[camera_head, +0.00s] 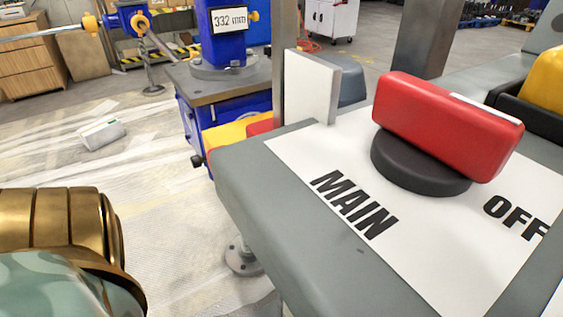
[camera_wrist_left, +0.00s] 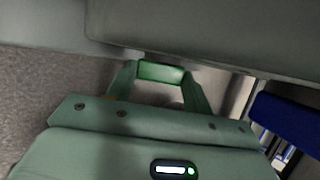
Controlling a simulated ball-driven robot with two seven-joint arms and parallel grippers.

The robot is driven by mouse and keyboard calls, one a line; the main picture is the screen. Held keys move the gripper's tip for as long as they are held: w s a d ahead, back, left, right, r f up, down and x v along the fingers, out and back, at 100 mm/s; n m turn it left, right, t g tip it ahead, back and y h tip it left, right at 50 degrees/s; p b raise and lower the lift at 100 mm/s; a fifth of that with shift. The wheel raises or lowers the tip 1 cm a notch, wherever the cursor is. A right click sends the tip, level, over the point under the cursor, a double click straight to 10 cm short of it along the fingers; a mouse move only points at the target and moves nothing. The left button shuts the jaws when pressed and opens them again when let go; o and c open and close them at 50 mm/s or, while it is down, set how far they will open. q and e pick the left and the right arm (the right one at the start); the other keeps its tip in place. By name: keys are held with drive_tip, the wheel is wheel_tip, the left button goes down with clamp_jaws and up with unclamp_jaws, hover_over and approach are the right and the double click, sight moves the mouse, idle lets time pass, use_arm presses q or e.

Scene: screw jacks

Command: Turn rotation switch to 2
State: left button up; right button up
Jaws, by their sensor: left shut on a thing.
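The rotation switch is a red block-shaped handle (camera_head: 447,120) on a round black base (camera_head: 418,168). It sits on a white label plate (camera_head: 350,170) reading MAIN and OFF. A white stripe lies on the handle's top, towards its right end. No mark 2 is readable. My left arm enters at the lower left of the head view, apart from the switch; its gripper is out of that view. My right gripper is not in view.
The switch stands on a grey box (camera_head: 245,180) with a metal post (camera_head: 294,80) at its back. A blue machine (camera_head: 230,35) stands behind. A yellow part (camera_head: 545,75) is at the far right. Open floor lies left of the box, with a pale box (camera_head: 102,132) on it.

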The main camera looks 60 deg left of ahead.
use_arm(q)
drive_tip(key=h, duration=0.3)
drive_tip(key=n+h+b, duration=0.1)
drive_tip(key=h, duration=0.1)
drive_tip(key=shift+s+a+f+t, duration=0.1)
drive_tip(key=shift+a+f+t, duration=0.2)
drive_tip(key=shift+f, duration=0.1)
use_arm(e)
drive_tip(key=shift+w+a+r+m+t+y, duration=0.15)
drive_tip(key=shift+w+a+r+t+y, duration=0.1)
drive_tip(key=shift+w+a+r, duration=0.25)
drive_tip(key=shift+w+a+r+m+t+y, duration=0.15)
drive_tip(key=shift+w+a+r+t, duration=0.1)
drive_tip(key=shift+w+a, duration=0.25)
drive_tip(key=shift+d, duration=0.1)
use_arm(q)
drive_tip(key=o, duration=1)
